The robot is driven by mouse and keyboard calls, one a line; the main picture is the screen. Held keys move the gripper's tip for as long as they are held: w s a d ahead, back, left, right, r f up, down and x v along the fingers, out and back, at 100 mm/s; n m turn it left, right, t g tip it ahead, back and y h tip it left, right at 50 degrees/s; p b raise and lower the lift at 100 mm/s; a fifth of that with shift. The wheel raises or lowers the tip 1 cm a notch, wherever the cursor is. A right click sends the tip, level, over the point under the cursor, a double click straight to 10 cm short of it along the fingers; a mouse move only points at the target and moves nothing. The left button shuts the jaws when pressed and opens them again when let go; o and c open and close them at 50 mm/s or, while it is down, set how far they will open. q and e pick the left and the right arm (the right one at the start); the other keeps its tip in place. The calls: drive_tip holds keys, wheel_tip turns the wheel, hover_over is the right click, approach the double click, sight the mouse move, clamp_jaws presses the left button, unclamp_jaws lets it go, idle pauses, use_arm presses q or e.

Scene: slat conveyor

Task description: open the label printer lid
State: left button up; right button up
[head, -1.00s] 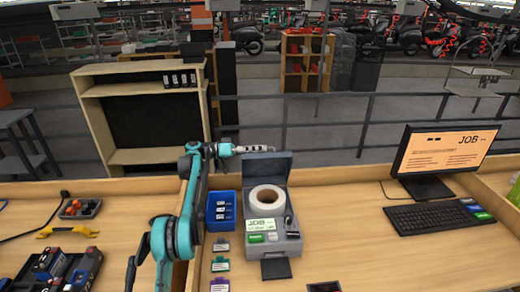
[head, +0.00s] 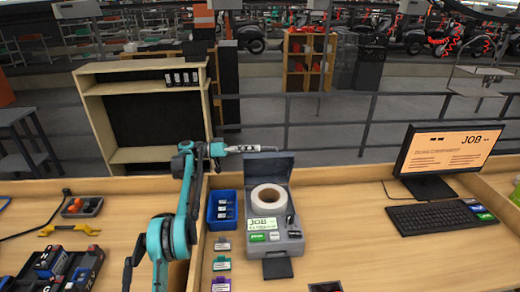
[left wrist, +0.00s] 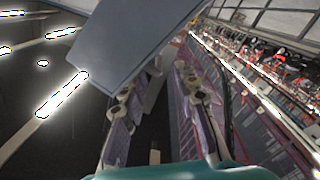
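The grey label printer (head: 285,235) stands on the bench with a white label roll (head: 268,199) exposed in it. Its lid (head: 268,167) stands raised at the back, roughly upright. My left gripper (head: 272,149) is level with the lid's top edge in the head view; whether it touches the lid is unclear. In the left wrist view the lid is a big grey panel (left wrist: 125,45), overlapping the area by the fingertips (left wrist: 170,66). Nothing is visibly held, but the gap at the tips cannot be judged. My right gripper is not in view.
A blue bin (head: 221,209) stands left of the printer, with several label cards (head: 221,265) in front. A monitor (head: 445,160) and keyboard (head: 440,217) are on the right. The bench between printer and keyboard is clear. A railing (head: 420,120) runs behind.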

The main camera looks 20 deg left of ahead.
use_arm(q)
drive_tip(key=v, duration=0.8)
drive_tip(key=shift+a, duration=0.3)
drive_tip(key=shift+s, duration=0.15)
